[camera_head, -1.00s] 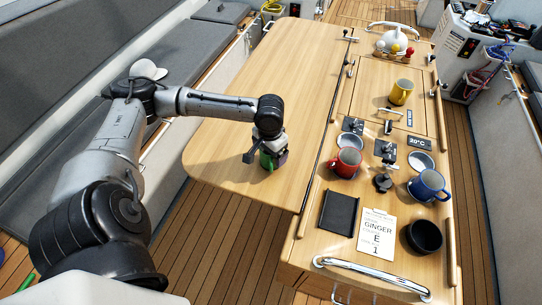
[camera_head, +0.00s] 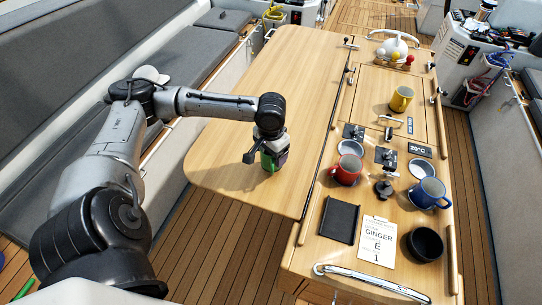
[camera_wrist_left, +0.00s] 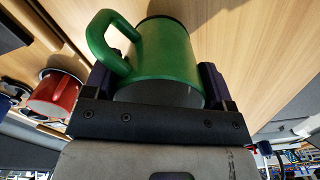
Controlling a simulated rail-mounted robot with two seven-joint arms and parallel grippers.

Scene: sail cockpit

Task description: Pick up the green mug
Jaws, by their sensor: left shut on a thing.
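The green mug (camera_head: 267,163) is at the front part of the wooden table leaf, mostly hidden by my left gripper (camera_head: 272,158) in the head view. In the left wrist view the green mug (camera_wrist_left: 165,58) fills the space between the two fingers of my left gripper (camera_wrist_left: 160,88), with its handle to the left. The left gripper is shut on the mug's body. I cannot tell whether the mug's base touches the table. My right gripper is not in view.
A red mug (camera_head: 346,170), a blue mug (camera_head: 428,193) and a yellow mug (camera_head: 401,98) stand on the centre console. A black bowl (camera_head: 424,244), a black tray (camera_head: 339,220) and a note card (camera_head: 376,240) lie near its front. The table leaf (camera_head: 255,85) behind the gripper is clear.

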